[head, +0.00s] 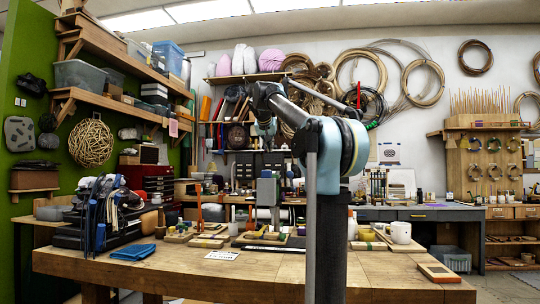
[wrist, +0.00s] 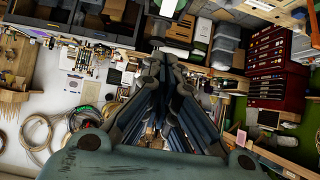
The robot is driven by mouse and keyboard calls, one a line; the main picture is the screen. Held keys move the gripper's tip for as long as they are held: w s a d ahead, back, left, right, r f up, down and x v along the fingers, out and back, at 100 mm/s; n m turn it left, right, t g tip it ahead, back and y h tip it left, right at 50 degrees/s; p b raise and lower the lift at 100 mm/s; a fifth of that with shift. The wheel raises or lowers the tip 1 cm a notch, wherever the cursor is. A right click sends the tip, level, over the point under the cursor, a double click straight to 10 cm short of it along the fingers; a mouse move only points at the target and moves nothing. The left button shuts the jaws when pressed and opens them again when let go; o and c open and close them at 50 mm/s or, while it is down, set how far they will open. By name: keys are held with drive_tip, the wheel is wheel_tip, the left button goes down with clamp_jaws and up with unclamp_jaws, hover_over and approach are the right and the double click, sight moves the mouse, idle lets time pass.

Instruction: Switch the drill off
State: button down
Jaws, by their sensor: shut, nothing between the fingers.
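My gripper (wrist: 166,62) is shut and empty, its dark fingers together in the middle of the wrist view. In the head view my arm rises from the right of centre and bends over, with its end hanging dark and small above the workbench (head: 170,276). A grey-blue boxy thing (head: 268,190) stands at the back of the bench, below the arm's end and apart from it. I cannot tell whether it is the drill. No switch can be made out in either view.
Dark tools and clamps (head: 98,215) crowd the bench's left end, with a blue cloth (head: 133,252) before them. A white mug (head: 400,232) stands at right and a small wooden-framed block (head: 438,272) lies at the front right corner. The bench's front strip is mostly clear.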

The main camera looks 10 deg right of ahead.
drive_tip(key=x, duration=0.8)
drive_tip(key=shift+w+d+f, duration=0.15)
drive_tip(key=shift+w+f, duration=0.05)
drive_tip(key=shift+f, duration=0.15)
wheel_tip(320, 180, down, 3)
drive_tip(key=shift+w+r, duration=0.1)
drive_tip(key=shift+w, duration=0.1)
drive_tip(key=shift+f, duration=0.35)
